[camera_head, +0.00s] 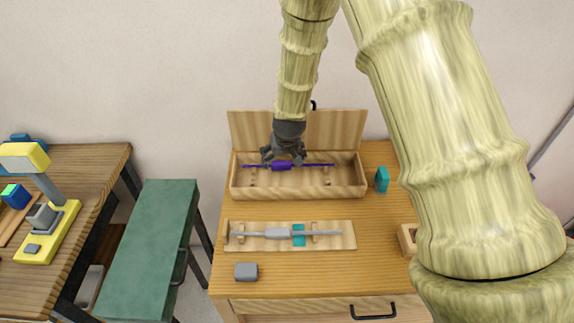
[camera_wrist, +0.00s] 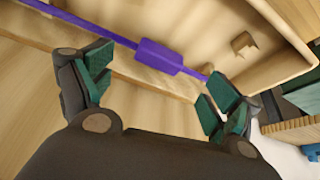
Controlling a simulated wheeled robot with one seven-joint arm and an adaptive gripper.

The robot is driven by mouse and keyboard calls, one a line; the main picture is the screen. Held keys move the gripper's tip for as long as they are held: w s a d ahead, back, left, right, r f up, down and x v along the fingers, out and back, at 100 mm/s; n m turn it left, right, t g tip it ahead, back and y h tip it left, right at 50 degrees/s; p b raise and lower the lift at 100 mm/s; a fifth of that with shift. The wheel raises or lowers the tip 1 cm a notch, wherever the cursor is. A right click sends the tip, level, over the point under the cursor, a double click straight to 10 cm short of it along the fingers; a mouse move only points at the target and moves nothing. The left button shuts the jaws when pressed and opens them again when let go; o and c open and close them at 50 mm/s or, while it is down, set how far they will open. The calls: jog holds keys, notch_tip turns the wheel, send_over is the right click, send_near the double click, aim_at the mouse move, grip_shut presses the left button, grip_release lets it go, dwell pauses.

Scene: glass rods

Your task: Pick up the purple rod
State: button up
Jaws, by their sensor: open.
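The purple rod (camera_head: 281,166) lies across the open wooden box (camera_head: 300,192) at the back of the table, with a thicker block at its middle. In the wrist view the purple rod (camera_wrist: 158,57) runs diagonally ahead of my gripper, its thick block between the two fingertips. My gripper (camera_head: 282,156) hangs from above over the box, at the rod's middle. In the wrist view my gripper (camera_wrist: 160,82) has its fingers spread wide with teal pads and nothing between them. Whether a finger touches the rod is unclear.
A grey rod (camera_head: 277,233) rests on a wooden stand (camera_head: 342,242) in front of the box. A teal block (camera_head: 381,179) stands right of the box, and a grey block (camera_head: 246,271) sits at the front left. A green bench (camera_head: 160,240) stands left of the table.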

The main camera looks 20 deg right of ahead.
aim_at(281, 164)
jog(key=shift+p+x, duration=1.3)
jog(key=shift+x, duration=1.2)
jog(key=shift+s+r, duration=0.1)
jog(key=c, duration=1.2)
